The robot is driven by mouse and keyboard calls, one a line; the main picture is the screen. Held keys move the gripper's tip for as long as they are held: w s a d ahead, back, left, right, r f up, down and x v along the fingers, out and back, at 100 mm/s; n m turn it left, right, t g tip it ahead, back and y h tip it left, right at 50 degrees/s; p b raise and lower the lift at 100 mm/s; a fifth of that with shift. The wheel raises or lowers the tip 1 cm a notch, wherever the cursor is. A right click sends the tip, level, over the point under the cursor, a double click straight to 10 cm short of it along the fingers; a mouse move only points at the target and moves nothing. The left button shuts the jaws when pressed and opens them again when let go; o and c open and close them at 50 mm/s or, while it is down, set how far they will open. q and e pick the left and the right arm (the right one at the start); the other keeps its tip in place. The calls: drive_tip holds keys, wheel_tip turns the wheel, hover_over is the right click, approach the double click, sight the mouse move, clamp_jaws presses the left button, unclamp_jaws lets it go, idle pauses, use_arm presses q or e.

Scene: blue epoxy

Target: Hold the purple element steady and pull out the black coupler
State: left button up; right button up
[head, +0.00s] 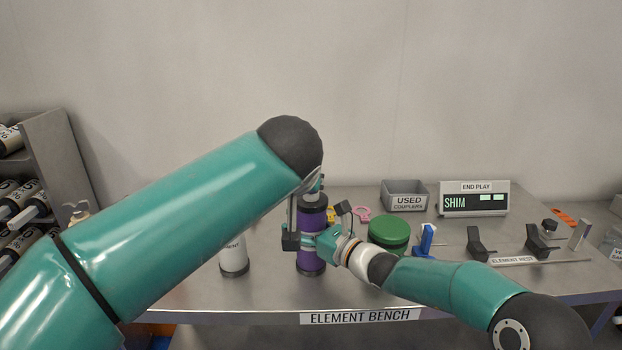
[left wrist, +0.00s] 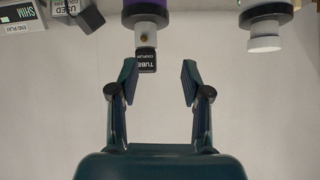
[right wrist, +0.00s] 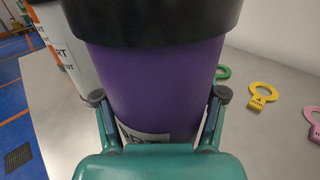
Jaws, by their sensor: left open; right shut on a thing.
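The purple element (head: 311,262) stands upright on the bench, with black end caps. My right gripper (head: 318,240) is shut around its side; the right wrist view shows the purple body (right wrist: 155,85) between the two fingers (right wrist: 159,97). In the left wrist view, which looks upside down, the black coupler (left wrist: 147,60), with a white-lettered label, sticks out of the element's end. My left gripper (left wrist: 158,72) is open there, its fingertips on either side of the coupler's end, apart from it. In the head view my left arm mostly hides the left gripper and coupler.
A white element (head: 233,262) stands close to the left of the purple one. A green round container (head: 389,232), a blue item (head: 427,238) and black rests (head: 478,245) are to the right. A grey used-couplers bin (head: 405,190) and an end-play display (head: 474,200) stand behind.

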use_arm(q)
drive_tip(key=shift+n+t, duration=0.6)
drive_tip(key=shift+t, duration=0.3)
drive_tip(key=shift+w+d+f, duration=0.35)
drive_tip(key=shift+w+d, duration=0.05)
drive_tip(key=shift+w, duration=0.75)
drive_tip(key=shift+w+d+f, duration=0.4)
drive_tip(key=shift+w+d, duration=0.05)
drive_tip(key=shift+w, duration=0.75)
drive_tip(key=shift+w+d+f, duration=0.35)
drive_tip(key=shift+w+d, duration=0.05)
drive_tip(key=shift+w, duration=0.75)
clamp_jaws()
drive_tip(key=shift+r, duration=0.3)
drive_tip(key=shift+r, duration=0.3)
drive_tip(key=shift+r, duration=2.25)
